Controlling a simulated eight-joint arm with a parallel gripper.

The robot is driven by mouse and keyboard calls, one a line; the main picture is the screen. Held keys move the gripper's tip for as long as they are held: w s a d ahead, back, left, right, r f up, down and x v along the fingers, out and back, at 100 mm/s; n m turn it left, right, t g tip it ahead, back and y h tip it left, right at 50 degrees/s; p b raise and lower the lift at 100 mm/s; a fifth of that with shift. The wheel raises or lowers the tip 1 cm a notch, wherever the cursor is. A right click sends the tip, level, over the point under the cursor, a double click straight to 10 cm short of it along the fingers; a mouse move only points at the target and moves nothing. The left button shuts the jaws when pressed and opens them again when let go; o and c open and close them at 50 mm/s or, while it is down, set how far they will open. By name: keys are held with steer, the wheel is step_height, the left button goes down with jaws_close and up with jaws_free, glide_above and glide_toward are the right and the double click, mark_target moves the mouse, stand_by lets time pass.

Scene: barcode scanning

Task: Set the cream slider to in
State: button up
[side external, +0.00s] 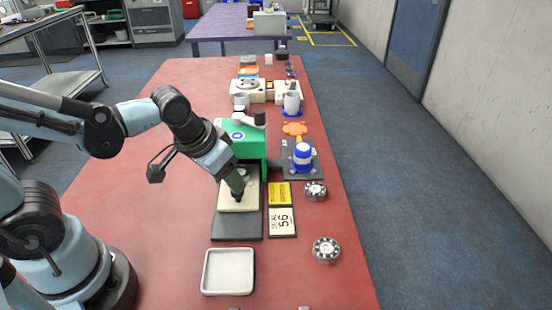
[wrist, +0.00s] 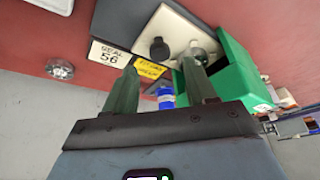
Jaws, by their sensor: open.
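The cream slider (side external: 228,206) is a flat cream plate on a dark grey base (side external: 236,229), at the front of a green housing (side external: 256,150). In the wrist view the cream slider (wrist: 176,28) carries a black knob (wrist: 160,48) and a shiny metal round piece (wrist: 198,55), beside the green housing (wrist: 228,65). My gripper (side external: 240,192) is over the plate in the side view and hides part of it. In the wrist view my gripper (wrist: 162,72) is open, with the knob showing between its fingertips. I cannot tell whether they touch it.
A yellow label (side external: 279,193) and a "SEAL 56" card (side external: 282,222) lie right of the base. Metal round knobs (side external: 326,250) stand further right. A white tray (side external: 228,271) lies in front. A blue-and-white item (side external: 302,157) stands behind right. The red table's left part is clear.

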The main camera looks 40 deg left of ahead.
steer(key=shift+x, duration=2.3)
jaws_close()
